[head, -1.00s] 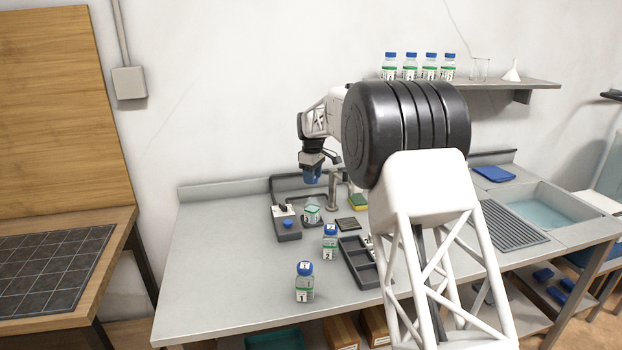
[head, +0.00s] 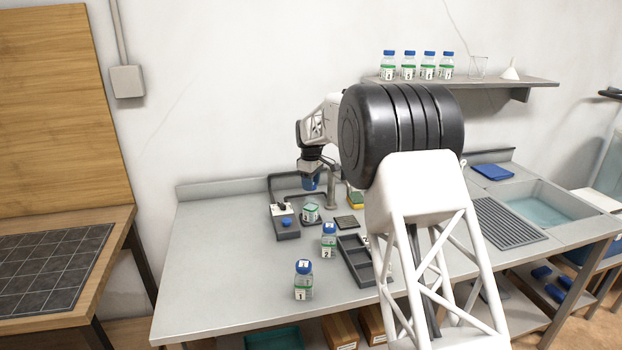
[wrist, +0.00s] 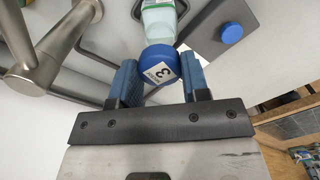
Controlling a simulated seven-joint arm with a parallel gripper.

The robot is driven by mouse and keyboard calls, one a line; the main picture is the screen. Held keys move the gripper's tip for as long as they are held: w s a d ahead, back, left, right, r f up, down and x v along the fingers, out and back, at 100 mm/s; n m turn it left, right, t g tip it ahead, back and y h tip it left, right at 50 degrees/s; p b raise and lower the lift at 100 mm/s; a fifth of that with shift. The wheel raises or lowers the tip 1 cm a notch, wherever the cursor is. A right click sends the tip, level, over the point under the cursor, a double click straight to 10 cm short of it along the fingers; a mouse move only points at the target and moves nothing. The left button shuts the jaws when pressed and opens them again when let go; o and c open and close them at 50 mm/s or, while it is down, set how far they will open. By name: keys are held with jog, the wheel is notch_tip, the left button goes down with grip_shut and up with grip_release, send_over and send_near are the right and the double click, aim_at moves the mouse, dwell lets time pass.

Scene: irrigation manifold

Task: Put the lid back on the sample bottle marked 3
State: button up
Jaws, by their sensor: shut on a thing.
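The blue lid marked 3 (wrist: 160,65) is between the two blue fingers of my gripper (wrist: 158,83), which is shut on it. In the head view my gripper (head: 311,184) points down just above the open sample bottle (head: 310,211), which has a green and white label. The wrist view shows part of this bottle (wrist: 160,20) beyond the lid. The lid overlaps the bottle's near end there, so I cannot tell whether they touch. The number on this bottle cannot be read.
Capped bottles marked 1 (head: 303,281) and 2 (head: 329,241) stand nearer on the bench. A metal tap (head: 332,188) is close to the right of my gripper. A grey device with a blue knob (head: 287,222) is to the left. A dark tray (head: 356,262) lies to the right.

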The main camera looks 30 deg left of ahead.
aim_at(311, 197)
jog(key=shift+f, duration=1.6)
jog(key=shift+f, duration=0.25)
dwell(1.6)
jog(key=o, duration=1.4)
jog(key=shift+o, duration=0.2)
jog(key=shift+r, duration=0.15)
jog(key=shift+r, duration=3.35)
